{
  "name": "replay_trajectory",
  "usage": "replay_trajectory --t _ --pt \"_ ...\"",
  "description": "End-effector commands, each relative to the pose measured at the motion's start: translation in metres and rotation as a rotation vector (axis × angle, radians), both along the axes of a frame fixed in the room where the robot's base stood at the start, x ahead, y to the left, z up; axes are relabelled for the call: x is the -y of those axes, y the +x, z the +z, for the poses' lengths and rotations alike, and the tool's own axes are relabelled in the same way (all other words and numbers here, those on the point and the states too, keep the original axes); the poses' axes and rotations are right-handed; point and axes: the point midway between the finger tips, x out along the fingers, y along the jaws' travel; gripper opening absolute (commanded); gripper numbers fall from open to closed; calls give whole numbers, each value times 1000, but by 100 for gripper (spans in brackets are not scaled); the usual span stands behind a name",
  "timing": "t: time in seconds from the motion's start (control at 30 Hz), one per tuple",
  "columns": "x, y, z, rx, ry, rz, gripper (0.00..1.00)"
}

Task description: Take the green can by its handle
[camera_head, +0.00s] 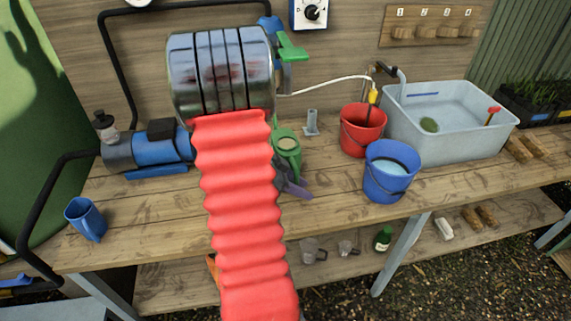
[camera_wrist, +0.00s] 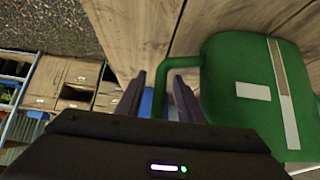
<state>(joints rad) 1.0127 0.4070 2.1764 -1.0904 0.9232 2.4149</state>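The green can (camera_head: 288,145) stands on the workbench, partly hidden behind my red arm in the head view. In the wrist view the green can (camera_wrist: 250,90) fills the right side, with pale strips on it. Its green handle (camera_wrist: 160,92) sticks out to the left and shows in the gap between my two dark fingers. My gripper (camera_wrist: 160,98) is open, with one finger on each side of the handle. A clear gap shows on the left of the handle; I cannot tell whether the right finger touches it. In the head view my purple fingertips (camera_head: 296,187) show just in front of the can.
A red bucket (camera_head: 362,130) and a blue bucket (camera_head: 390,170) stand right of the can, before a grey sink (camera_head: 450,120). A small grey stand (camera_head: 311,122) is just behind it. A blue mug (camera_head: 86,218) stands at the left. The bench front between is clear.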

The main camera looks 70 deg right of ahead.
Motion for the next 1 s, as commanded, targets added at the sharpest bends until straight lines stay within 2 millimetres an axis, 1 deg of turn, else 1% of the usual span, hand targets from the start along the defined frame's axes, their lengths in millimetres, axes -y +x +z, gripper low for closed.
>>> replay_trajectory --t 0.03,0.13,0.67,1.0 --pt "2 -4 -4 -1 2 -1 34" --pt "4 -6 -8 1 1 0 34" --pt "4 -6 -8 0 0 1 34" --pt "4 -6 -8 0 0 1 11"
